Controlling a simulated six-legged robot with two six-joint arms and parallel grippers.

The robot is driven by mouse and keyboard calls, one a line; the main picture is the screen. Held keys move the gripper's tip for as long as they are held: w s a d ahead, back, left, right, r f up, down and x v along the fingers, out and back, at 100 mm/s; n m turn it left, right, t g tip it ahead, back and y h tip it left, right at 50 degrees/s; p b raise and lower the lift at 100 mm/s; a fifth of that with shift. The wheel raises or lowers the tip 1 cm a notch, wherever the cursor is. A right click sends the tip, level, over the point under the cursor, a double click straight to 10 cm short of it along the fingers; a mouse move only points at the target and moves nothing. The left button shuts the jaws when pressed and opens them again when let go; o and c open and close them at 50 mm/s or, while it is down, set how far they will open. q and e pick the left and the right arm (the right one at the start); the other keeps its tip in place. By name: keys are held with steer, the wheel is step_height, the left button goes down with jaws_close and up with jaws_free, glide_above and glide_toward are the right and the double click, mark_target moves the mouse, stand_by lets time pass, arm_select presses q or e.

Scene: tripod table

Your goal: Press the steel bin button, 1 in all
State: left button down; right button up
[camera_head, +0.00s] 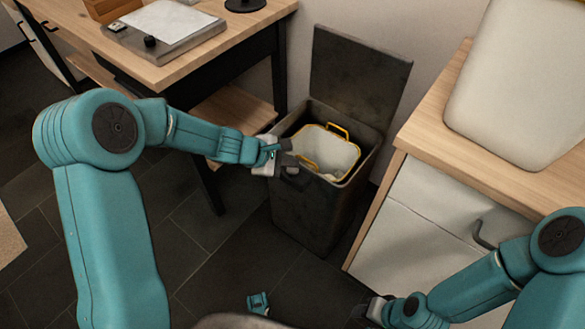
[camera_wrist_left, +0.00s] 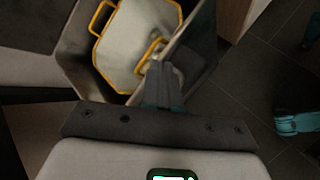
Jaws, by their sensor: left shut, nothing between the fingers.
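The dark steel bin (camera_head: 310,215) stands on the floor in the middle of the head view. Its lid (camera_head: 355,78) is up, leaning back towards the wall. Inside is a pale liner bucket (camera_head: 325,148) with yellow handles; the bin's wall (camera_wrist_left: 198,55) also shows in the left wrist view. My left gripper (camera_head: 290,162) is shut and empty at the bin's front left rim; its fingers (camera_wrist_left: 160,85) point towards the bin. I cannot make out the button; the gripper covers part of the front rim. My right gripper (camera_head: 368,312) is low at the bottom edge, its jaws unclear.
A wooden desk (camera_head: 235,32) with black legs stands left of the bin. A pale cabinet (camera_head: 420,235) with a wooden top is close on the right, bearing a large light-coloured object (camera_head: 520,85). Dark tiled floor (camera_head: 215,265) is open in front of the bin.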

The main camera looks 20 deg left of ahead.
mark_target(290, 172)
arm_select(q)
steer(key=shift+r+p, duration=1.95)
steer(key=shift+r, duration=0.55)
steer(key=shift+f, duration=0.1)
